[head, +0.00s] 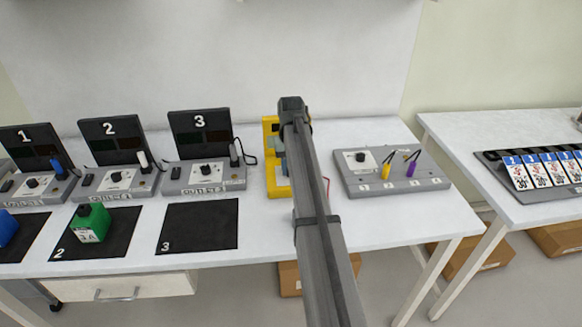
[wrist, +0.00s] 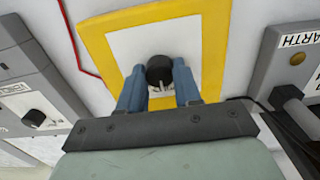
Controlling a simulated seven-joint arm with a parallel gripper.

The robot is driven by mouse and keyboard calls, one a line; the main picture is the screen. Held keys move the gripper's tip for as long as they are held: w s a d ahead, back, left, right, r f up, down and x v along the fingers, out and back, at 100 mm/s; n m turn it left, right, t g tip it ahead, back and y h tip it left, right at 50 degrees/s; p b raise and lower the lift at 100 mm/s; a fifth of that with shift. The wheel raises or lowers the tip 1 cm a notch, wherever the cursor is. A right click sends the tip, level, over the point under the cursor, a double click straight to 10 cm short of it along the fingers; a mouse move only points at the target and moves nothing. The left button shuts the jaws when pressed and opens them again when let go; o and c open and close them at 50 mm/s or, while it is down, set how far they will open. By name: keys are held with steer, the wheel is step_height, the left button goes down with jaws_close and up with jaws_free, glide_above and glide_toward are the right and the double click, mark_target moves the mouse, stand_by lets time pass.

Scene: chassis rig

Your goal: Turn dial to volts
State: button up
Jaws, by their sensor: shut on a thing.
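In the wrist view the yellow-edged meter (wrist: 214,38) has a white face with a round black dial (wrist: 159,68). My gripper (wrist: 158,80) has its blue fingers on either side of the dial and is shut on it. Small pale marks show just below the dial, but I cannot read the dial's setting. The meter's display is not readable.
Outlet station 3 (head: 206,178) stands to the left, with a black mat (head: 199,226) in front. The grey panel (head: 395,187) with yellow and purple plugs stands to the right. A red lead (wrist: 74,42) runs beside the meter.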

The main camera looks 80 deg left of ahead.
steer(key=o, duration=1)
steer(key=shift+o, duration=0.2)
step_height(320, 180, up, 14)
steer(key=shift+f, duration=0.1)
stand_by(0.4)
